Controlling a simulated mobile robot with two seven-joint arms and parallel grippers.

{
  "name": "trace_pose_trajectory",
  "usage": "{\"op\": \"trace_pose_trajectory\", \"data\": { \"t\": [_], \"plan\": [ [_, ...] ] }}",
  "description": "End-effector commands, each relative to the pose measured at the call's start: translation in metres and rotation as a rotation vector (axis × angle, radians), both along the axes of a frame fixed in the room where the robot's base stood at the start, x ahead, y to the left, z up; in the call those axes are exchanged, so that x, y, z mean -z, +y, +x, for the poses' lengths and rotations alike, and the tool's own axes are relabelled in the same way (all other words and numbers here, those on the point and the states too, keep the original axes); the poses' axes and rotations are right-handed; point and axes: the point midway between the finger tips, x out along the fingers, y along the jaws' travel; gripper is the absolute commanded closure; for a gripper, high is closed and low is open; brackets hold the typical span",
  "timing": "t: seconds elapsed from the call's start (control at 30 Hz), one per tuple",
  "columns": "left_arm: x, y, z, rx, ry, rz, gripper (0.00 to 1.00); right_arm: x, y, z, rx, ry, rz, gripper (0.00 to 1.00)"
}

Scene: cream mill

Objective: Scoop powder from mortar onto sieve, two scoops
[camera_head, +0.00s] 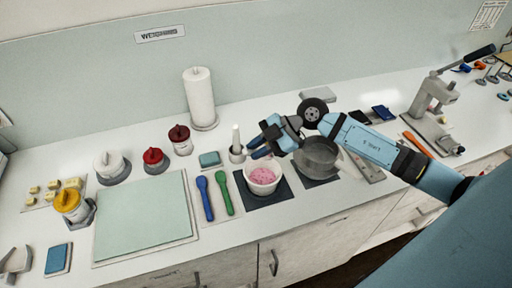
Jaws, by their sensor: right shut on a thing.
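The white mortar (277,187) stands on a dark mat with pink powder (261,176) in it. My right gripper (257,148) is just above and behind the mortar, beside a white pestle (236,136) upright in a grey holder. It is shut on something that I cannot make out. A round grey pan-like vessel (318,158), possibly the sieve, stands to the right on another dark mat, partly behind my right arm. A blue spoon (207,205) and a green spoon (225,200) lie left of the mortar. My left gripper is not in view.
A pale green board (143,216) covers the left counter. Lidded jars (181,140) and a paper roll (200,97) stand behind it. A teal block (210,159) lies behind the spoons. A grey lever press (432,98) stands at the right.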

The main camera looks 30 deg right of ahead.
Motion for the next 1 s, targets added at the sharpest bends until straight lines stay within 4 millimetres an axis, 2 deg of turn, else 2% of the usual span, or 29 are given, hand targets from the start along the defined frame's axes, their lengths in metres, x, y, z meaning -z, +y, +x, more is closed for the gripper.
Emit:
{"op": "trace_pose_trajectory", "data": {
  "t": [0.67,1.0],
  "plan": [
    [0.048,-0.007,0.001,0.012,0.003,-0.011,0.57,0.042,0.0,0.0,0.0,0.0,0.001,1.0],
    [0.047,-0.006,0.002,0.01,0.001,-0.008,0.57,0.065,0.0,0.0,0.0,0.002,0.0,1.0]
  ]
}}
